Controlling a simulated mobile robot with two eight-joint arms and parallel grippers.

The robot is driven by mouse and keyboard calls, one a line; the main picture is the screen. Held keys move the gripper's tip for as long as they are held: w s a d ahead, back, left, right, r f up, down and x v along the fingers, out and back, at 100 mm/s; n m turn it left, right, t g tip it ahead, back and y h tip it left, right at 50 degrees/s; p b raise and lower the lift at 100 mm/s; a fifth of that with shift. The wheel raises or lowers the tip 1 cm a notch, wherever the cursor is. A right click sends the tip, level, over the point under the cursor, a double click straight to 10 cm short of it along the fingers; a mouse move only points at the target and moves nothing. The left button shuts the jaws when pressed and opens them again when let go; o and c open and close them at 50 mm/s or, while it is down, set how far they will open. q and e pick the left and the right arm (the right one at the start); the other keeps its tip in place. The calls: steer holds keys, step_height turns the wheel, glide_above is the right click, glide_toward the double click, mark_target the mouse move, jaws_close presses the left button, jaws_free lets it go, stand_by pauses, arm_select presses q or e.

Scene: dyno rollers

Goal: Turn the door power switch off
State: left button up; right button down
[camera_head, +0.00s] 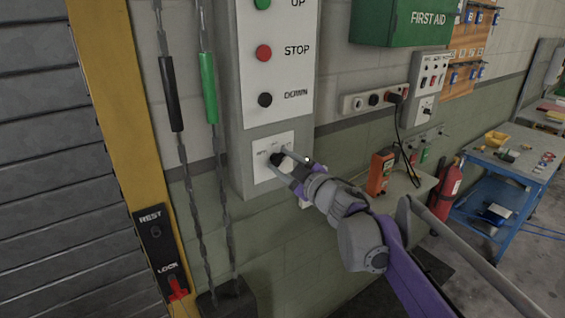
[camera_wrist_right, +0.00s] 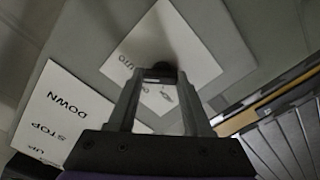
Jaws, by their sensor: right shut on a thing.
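The door power switch is a dark knob (camera_head: 277,158) on a white label plate (camera_head: 259,171) at the bottom of the grey door control box (camera_head: 235,100). My right gripper (camera_head: 284,163) reaches the plate from the lower right and is shut on this knob. In the right wrist view, the two fingers (camera_wrist_right: 160,80) close on the dark knob (camera_wrist_right: 160,68) in front of the white plate (camera_wrist_right: 205,69). The plate's lettering is partly covered, and the knob's setting cannot be read. My left gripper is not in view.
Above the switch are the green UP button (camera_head: 263,3), the red STOP button (camera_head: 264,52) and the black DOWN button (camera_head: 265,99). Chains with a black and a green handle (camera_head: 209,88) hang at left. A socket strip (camera_head: 372,100) and a fire extinguisher (camera_head: 446,190) are at right.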

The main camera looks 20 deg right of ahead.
steer(key=shift+n, duration=0.3)
steer(key=n+p, duration=0.1)
steer(key=n, duration=0.3)
steer(key=shift+n, duration=0.3)
steer(key=n+p, duration=0.1)
steer(key=n, duration=0.3)
steer(key=shift+a, duration=0.1)
steer(key=shift+n, duration=0.3)
steer(key=shift+c, duration=1.6)
jaws_free()
steer(key=shift+s, duration=0.1)
steer(key=b+v, duration=0.1)
steer(key=v, duration=0.9)
steer(key=shift+s, duration=0.35)
